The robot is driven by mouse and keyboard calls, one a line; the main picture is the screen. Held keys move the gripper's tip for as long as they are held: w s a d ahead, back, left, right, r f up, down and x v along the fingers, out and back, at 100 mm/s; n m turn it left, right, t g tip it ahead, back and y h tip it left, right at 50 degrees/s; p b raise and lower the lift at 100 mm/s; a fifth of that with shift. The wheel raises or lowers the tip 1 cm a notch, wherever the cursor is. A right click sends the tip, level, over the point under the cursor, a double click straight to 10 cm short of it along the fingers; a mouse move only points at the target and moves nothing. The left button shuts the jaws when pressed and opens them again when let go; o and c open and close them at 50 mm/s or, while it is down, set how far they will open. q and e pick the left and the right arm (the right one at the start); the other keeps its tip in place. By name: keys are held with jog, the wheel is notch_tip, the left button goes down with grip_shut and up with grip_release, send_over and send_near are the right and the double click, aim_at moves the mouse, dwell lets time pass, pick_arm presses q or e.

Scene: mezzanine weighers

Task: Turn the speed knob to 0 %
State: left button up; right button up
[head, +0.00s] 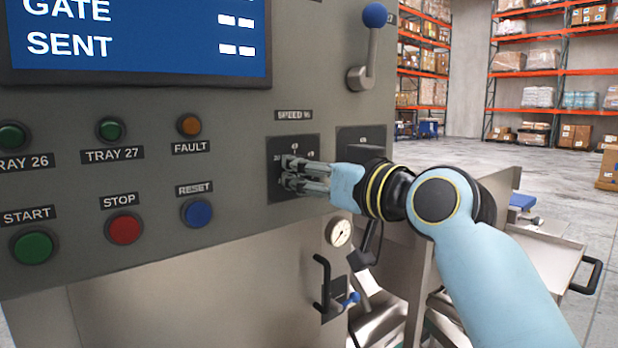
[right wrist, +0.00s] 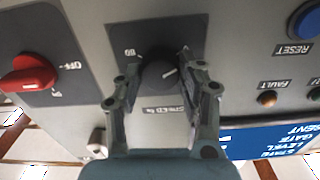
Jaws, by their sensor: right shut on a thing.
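The speed knob (right wrist: 160,74) is a dark round knob with a pale pointer line, on a dark plate under the SPEED % label (head: 294,114). In the head view my right gripper (head: 288,172) reaches the knob's plate (head: 283,142) from the right and mostly hides the knob. In the right wrist view the fingers of my right gripper (right wrist: 162,82) are on both sides of the knob, shut on it. The pointer line slants in that view; the scale value it marks cannot be read. My left gripper is not in view.
A red OFF switch (right wrist: 28,73) is beside the knob plate. START (head: 33,248), STOP (head: 125,229) and RESET (head: 197,213) buttons are to the left. A blue-balled lever (head: 374,16) stands above right, a gauge (head: 340,232) below. Shelving stands behind, past open floor.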

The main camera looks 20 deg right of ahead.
jog(key=shift+f+n, duration=0.15)
jog(key=shift+n, duration=0.25)
jog(key=o, duration=1.2)
jog(key=shift+c, duration=0.2)
jog(key=shift+s, duration=0.1)
jog(key=v, duration=1.2)
